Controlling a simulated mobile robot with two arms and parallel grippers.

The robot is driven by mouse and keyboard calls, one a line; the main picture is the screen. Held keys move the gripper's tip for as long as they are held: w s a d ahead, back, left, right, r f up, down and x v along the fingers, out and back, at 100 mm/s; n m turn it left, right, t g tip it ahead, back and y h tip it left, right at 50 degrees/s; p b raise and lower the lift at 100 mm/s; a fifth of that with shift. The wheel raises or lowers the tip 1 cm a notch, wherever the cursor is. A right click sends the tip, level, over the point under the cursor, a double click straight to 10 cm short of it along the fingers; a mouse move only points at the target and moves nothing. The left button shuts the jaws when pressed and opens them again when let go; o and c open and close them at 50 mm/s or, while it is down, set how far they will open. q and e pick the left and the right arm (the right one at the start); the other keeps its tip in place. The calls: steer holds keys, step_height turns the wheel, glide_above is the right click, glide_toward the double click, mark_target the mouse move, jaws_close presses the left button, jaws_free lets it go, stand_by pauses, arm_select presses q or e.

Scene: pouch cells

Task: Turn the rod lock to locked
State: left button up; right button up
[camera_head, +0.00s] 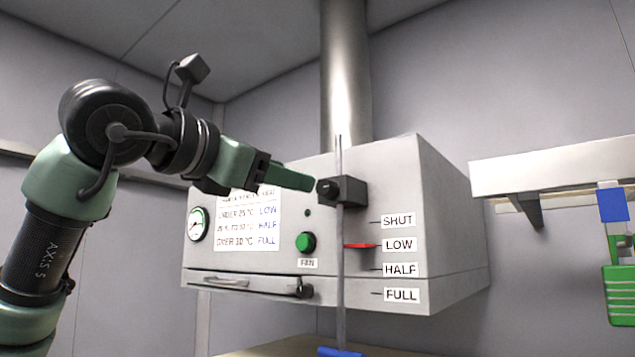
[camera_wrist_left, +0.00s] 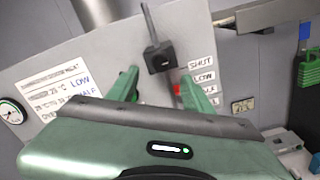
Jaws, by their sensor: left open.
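The rod lock is a black block with a round knob (camera_head: 328,189) on a thin vertical metal rod (camera_head: 340,260), on the front of a grey box. It also shows in the left wrist view (camera_wrist_left: 159,58), between and beyond my fingertips. My left gripper (camera_head: 300,180) is open, with its green fingers pointing at the knob from the left. In the left wrist view its two fingers (camera_wrist_left: 163,80) stand apart on either side below the knob, with nothing between them. I cannot tell the knob's lock position. My right gripper is not in view.
The grey box (camera_head: 440,190) bears a red pointer (camera_head: 360,246) at the LOW label, a green fan button (camera_head: 306,242), a gauge (camera_head: 198,224) and a front handle (camera_head: 250,285). A pale shelf (camera_head: 550,168) and green-and-blue item (camera_head: 618,290) stand at right.

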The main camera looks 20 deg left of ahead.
mark_target(322, 187)
arm_select(q)
steer(key=p+x, duration=0.3)
steer(key=x, duration=0.4)
steer(key=shift+w+d+f+p, duration=0.1)
steer(key=shift+w+d+p, duration=0.1)
steer(key=shift+w+p, duration=0.25)
jaws_close()
